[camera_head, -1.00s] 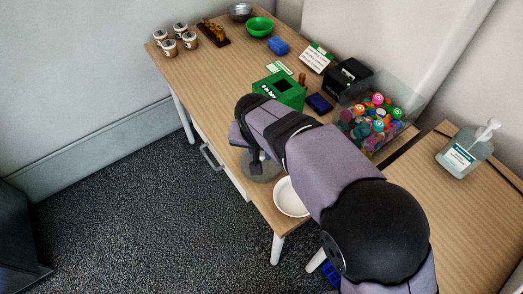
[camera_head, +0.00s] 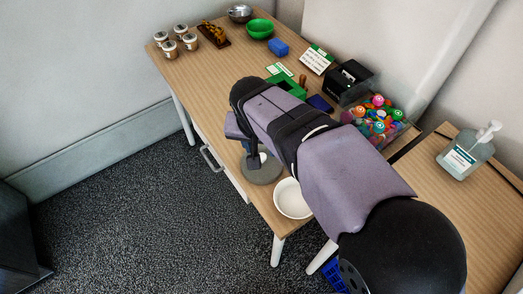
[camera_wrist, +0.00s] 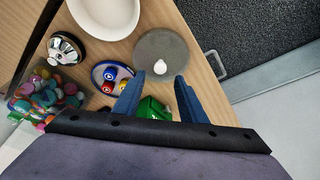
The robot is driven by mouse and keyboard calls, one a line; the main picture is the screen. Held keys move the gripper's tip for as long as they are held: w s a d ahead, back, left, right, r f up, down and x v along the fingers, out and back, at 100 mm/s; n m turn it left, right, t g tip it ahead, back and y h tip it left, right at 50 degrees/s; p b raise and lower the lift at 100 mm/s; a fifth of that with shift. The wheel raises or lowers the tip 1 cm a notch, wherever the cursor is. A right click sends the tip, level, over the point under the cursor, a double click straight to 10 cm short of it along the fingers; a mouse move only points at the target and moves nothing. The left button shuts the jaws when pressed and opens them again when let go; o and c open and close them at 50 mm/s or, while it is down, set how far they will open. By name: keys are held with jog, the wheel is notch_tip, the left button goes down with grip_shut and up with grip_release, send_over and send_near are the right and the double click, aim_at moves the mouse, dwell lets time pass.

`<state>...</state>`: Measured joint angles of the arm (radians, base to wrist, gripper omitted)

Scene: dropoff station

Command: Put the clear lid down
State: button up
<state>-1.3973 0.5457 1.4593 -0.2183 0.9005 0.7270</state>
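The clear lid (camera_head: 262,172) is a grey see-through disc with a small white knob. It appears to lie flat on the wooden table near the front edge, left of a white bowl (camera_head: 293,199). The wrist view shows the lid (camera_wrist: 150,44) from above, with its knob just beyond my fingertips. My gripper (camera_wrist: 160,76) is open, its two blue fingers apart and nothing visibly clamped between them. In the head view my arm hides part of the gripper.
A green box (camera_head: 291,88) stands behind my arm. A clear bin (camera_head: 365,123) of colourful balls is to the right. The wrist view shows a chrome bell (camera_wrist: 65,46) and a plate with coloured pieces (camera_wrist: 99,70) near the lid. A drawer handle (camera_head: 211,158) sticks out at the front.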

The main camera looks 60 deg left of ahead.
jog(key=v, duration=0.6)
jog(key=shift+r, duration=0.25)
jog(key=shift+d, duration=0.1)
jog(key=w+d+f+m+h, duration=0.1)
jog(key=w+d+f, duration=0.1)
jog(key=w+d, duration=0.55)
jog(key=w+d+f+m, duration=0.2)
jog(key=w+d, duration=0.3)
jog(key=d, duration=0.6)
jog(key=w+d+f+m+h, duration=0.1)
jog(key=w+d+f, duration=0.1)
jog(key=w+d, duration=0.55)
jog(key=s+d+f+m, duration=0.1)
jog(key=s+d+f, duration=0.1)
jog(key=d, duration=0.6)
jog(key=s+d+f+m+g, duration=0.1)
jog(key=s+d, duration=0.3)
jog(key=d, duration=0.4)
jog(key=s+d+f+m+g, duration=0.1)
jog(key=s+d+f+m, duration=0.1)
jog(key=d, duration=0.6)
jog(key=shift+s+f+m, duration=0.35)
jog(key=shift+s+m, duration=0.05)
jog(key=shift+s, duration=0.4)
jog(key=shift+s+d+f, duration=0.15)
jog(key=shift+s+d, duration=0.15)
jog(key=shift+s, duration=0.05)
